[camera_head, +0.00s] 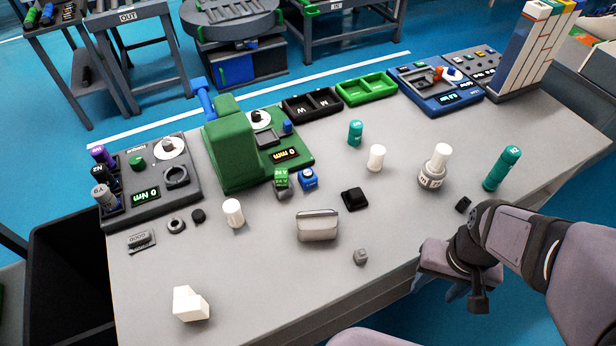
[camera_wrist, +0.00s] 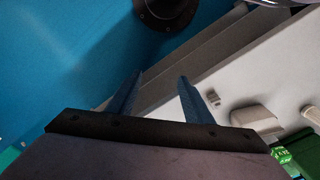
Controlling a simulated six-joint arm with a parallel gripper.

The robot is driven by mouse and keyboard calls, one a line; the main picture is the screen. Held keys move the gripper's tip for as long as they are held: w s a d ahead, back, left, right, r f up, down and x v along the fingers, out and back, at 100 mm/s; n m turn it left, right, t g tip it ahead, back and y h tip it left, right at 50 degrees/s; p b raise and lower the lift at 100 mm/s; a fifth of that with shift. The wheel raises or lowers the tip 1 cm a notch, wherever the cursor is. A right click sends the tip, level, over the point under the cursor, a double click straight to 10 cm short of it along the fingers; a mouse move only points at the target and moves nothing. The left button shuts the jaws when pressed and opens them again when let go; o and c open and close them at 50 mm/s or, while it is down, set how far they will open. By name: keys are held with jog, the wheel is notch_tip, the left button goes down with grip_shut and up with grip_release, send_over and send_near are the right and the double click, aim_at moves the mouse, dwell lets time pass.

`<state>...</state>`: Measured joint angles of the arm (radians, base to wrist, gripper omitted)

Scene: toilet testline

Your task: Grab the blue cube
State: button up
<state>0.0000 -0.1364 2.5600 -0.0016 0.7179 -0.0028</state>
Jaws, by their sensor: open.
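The blue cube (camera_head: 308,179) sits on the grey table in the head view, with pale marking on its top. It stands just right of a small green cube (camera_head: 281,178), and I cannot tell whether they touch. My gripper (camera_wrist: 160,78) is open and empty, with two blue fingers apart in the wrist view. In the head view my gripper (camera_head: 440,287) is at the table's front right edge, far from the blue cube, and its fingers are partly hidden. The green cube also shows at the lower right of the wrist view (camera_wrist: 282,156); I cannot make out the blue cube there.
A green press-like machine (camera_head: 233,155) stands behind the cubes. A black block (camera_head: 354,198) and a grey rounded block (camera_head: 317,226) lie nearby. White cylinders (camera_head: 377,157) and a teal cylinder (camera_head: 502,168) stand to the right. The table's front middle is mostly clear.

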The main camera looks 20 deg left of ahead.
jog(key=shift+r, duration=0.1)
dwell(0.3)
notch_tip(320, 180, up, 3)
jog(key=m+t+y, duration=0.6)
jog(key=m+y, duration=0.6)
jog(key=m, duration=1.2)
send_over(310, 174)
jog(key=s+d, duration=0.3)
jog(key=d, duration=0.2)
jog(key=shift+n, duration=0.3)
jog(key=f, duration=0.8)
jog(key=shift+w+f, duration=0.15)
jog(key=shift+w, duration=0.05)
jog(key=shift+f, duration=0.6)
jog(key=shift+b+x, duration=1.1)
jog(key=shift+x, duration=2.6)
